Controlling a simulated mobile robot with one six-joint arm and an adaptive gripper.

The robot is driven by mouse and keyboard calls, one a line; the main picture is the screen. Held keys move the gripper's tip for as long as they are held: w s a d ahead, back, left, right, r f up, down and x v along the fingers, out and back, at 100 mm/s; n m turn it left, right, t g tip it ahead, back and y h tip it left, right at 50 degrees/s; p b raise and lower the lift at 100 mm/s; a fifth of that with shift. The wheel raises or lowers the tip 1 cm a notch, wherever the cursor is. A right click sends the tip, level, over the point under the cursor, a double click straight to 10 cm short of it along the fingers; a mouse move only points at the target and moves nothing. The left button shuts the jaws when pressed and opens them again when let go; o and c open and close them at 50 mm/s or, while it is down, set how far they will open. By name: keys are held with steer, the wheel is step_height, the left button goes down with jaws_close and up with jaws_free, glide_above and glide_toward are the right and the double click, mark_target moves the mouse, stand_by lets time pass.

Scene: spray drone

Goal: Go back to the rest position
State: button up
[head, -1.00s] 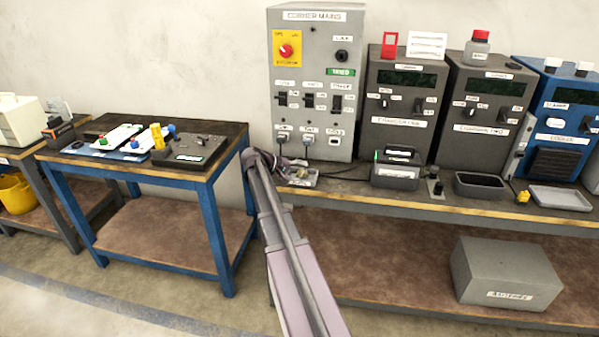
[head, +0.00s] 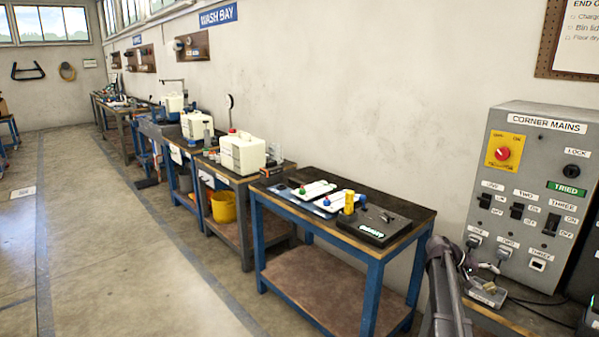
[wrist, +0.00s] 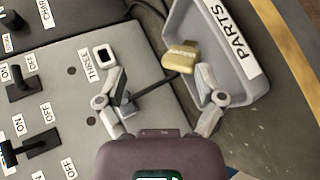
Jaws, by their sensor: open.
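My gripper (wrist: 160,80) is open in the wrist view, with its two fingers spread apart and nothing held between them. A grey plug with a black cable (wrist: 155,92) lies in view between the fingers; I cannot tell whether a finger touches it. My arm stands at the lower right in the head view, its end in front of the grey corner mains box (head: 530,190). The box has three switches, a red knob on a yellow plate, and a green label reading TRIED. The socket marked THREE (wrist: 103,56) looks empty.
A grey parts tray (wrist: 232,75) holding a brass-coloured piece (wrist: 180,57) is beside the right finger. A blue-framed table (head: 368,262) with a black box (head: 374,226) stands left of the arm. More benches line the wall.

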step_height(320, 180, up, 2)
steer(key=shift+r+p, duration=0.1)
steer(key=shift+p, duration=0.65)
steer(key=shift+s+a, duration=0.1)
steer(key=shift+a, duration=0.2)
steer(key=s+a+f+n+t+y, duration=0.1)
steer(key=s+a+f+y, duration=0.4)
steer(key=a, duration=0.9)
steer(key=s+a+f+n+t+y, duration=0.1)
steer(key=s+a+f+y, duration=0.15)
steer(key=s+a, duration=0.8)
steer(key=s+a+f+n+t+y, duration=0.1)
steer(key=s+a+f+t+y, duration=0.2)
steer(key=a, duration=1.5)
step_height(320, 180, up, 13)
steer(key=w+g+y+p, duration=0.1)
steer(key=p, duration=1.1)
steer(key=shift+d+f, duration=0.15)
steer(key=shift+d, duration=0.15)
steer(key=c, duration=0.4)
